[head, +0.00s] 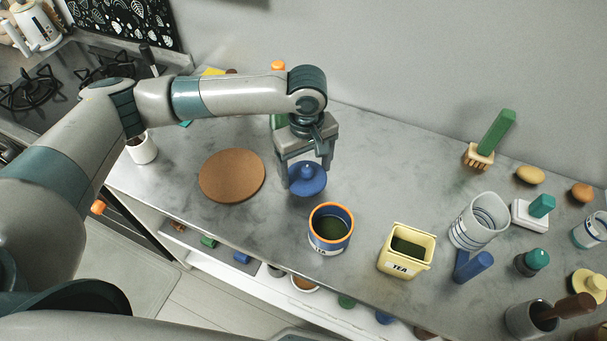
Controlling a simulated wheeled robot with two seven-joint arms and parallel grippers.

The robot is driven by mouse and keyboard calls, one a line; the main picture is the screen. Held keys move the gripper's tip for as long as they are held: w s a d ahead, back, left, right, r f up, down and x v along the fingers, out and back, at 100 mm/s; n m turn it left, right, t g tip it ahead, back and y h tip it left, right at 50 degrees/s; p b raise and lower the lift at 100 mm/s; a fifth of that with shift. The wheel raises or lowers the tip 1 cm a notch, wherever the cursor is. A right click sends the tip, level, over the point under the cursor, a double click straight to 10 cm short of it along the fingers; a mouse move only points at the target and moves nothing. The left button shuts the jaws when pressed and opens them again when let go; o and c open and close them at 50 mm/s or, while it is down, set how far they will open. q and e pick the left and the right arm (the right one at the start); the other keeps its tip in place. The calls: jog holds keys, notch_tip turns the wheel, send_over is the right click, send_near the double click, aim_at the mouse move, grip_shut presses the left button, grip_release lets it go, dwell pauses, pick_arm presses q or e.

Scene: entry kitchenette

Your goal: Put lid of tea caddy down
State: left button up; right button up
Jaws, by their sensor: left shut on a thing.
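My left gripper (307,170) points down and is shut on the knob of a round blue lid (307,186). The lid is level, at or just above the counter; I cannot tell whether it touches. A round blue caddy (327,243) with an orange rim stands open just in front of the lid, with dark green contents and a partly visible white label. A square yellow caddy (404,262) marked TEA stands open to its right. My right gripper is not in view.
A round brown board (231,175) lies on the grey counter (390,160) left of the lid. A white striped container (476,222) and a blue object (472,266) stand right of the yellow caddy. Bare counter lies behind and right of the lid.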

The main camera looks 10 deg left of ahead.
aim_at(304, 180)
pick_arm(q)
jog(key=shift+a+f, duration=0.2)
jog(key=shift+a, duration=0.1)
jog(key=shift+f+p, duration=0.65)
jog(key=shift+f, duration=1.35)
jog(key=shift+f, duration=0.1)
jog(key=o, duration=1.2)
